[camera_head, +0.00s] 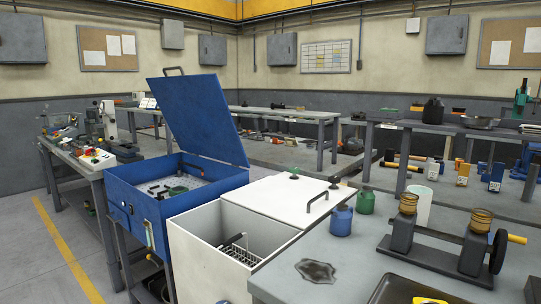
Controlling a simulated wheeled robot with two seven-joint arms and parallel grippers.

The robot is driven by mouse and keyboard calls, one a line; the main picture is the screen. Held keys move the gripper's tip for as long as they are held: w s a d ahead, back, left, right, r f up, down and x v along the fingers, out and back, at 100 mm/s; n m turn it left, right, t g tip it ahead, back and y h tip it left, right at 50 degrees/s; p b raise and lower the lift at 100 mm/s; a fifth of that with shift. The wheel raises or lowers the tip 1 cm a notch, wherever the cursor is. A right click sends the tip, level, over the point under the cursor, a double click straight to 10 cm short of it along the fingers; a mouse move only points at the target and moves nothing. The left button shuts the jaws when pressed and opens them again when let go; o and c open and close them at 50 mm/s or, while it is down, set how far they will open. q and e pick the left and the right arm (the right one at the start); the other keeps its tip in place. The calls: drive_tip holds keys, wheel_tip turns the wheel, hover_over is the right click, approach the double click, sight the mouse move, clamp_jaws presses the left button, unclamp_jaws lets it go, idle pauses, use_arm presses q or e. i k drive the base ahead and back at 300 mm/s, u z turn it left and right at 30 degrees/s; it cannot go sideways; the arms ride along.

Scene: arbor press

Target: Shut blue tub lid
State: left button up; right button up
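The blue tub (135,190) stands on legs left of centre in the head view. Neither of my grippers is in this view.
A white tub (200,262) with a wire basket and a white lid (285,200) stands directly right of the blue tub. A grey table (345,262) with a dark spill, bottles and a clamp-like device fills the right front. A cluttered bench (90,165) is at left.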

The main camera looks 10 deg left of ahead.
sight(195, 109)
drive_tip(key=u, duration=2.3)
drive_tip(key=i, duration=3.9)
drive_tip(key=z, duration=3.55)
drive_tip(key=i, duration=0.15)
drive_tip(key=z, duration=0.25)
